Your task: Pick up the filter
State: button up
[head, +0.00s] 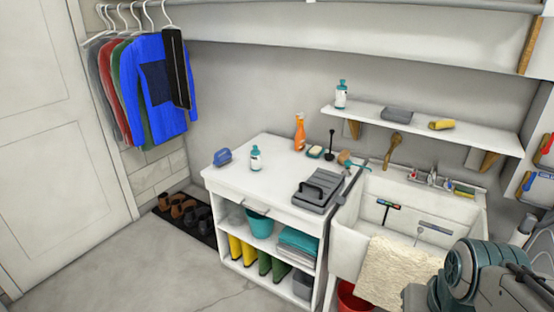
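I cannot tell for sure which thing is the filter. A dark grey flat piece with a raised handle-like bar (318,190) lies on the white counter's right side, near the sink. A smaller flat grey block (397,113) lies on the wall shelf above the sink. Both lie free, with nothing holding them. Part of my arm shows at the bottom right, in front of the sink area. My gripper's fingers do not show.
The white counter (240,183) also bears a blue brush (222,157), a white bottle with teal cap (255,160) and an orange spray bottle (299,135). A cloth (395,275) hangs over the sink's front. Clothes hang at left. The floor at lower left is clear.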

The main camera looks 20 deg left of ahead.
aim_at(255, 154)
jog(key=u, duration=0.7)
jog(key=i, duration=0.6)
jog(key=u, duration=1.15)
jog(key=i, duration=2.05)
jog(key=z, duration=1.55)
jog(key=i, duration=0.35)
jog(key=z, duration=0.25)
